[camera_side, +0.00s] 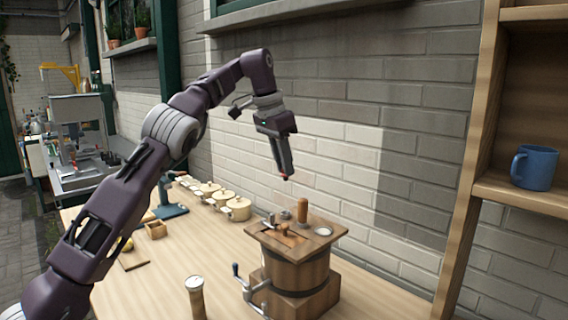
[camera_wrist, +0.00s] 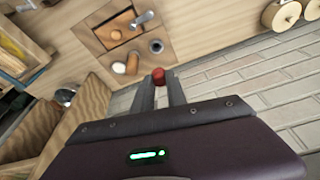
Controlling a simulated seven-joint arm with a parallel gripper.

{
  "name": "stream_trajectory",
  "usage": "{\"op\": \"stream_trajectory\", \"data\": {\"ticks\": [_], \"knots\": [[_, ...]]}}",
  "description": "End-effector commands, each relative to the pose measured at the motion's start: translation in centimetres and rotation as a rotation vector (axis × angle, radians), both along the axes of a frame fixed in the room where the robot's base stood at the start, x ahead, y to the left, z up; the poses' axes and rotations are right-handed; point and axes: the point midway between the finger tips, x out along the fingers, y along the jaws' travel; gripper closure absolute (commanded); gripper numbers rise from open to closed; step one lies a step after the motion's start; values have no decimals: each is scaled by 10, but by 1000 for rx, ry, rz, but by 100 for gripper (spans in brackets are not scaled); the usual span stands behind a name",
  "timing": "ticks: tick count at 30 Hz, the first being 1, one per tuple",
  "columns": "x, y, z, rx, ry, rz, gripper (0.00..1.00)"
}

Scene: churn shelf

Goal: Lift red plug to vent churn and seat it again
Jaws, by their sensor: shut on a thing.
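My gripper (camera_side: 285,176) is shut on the small red plug (camera_side: 284,178) and holds it in the air, well above the churn. In the wrist view the red plug (camera_wrist: 158,76) sits between the fingertips. The wooden churn (camera_side: 296,268) stands on the table below, with a square plank lid (camera_side: 262,238). An upright wooden peg (camera_side: 302,210) stands on the lid. A crank (camera_side: 245,284) is on the churn's side.
A wooden cylinder with a pale top (camera_side: 196,296) stands left of the churn. Several cream lidded pots (camera_side: 237,207) line the wall. A shelf (camera_side: 520,191) with a blue mug (camera_side: 534,168) stands at right. The brick wall is close behind the churn.

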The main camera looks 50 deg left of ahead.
Motion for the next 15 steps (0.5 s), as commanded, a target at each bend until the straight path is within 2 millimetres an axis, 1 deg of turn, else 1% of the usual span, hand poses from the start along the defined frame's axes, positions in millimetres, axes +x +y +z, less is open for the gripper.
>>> {"op": "stream_trajectory", "data": {"ticks": [6,11,15], "knots": [[0,-1,-23,-3,5,1,100],[0,-1,-35,-1,4,0,100],[0,-1,-51,-1,5,-1,100]]}}
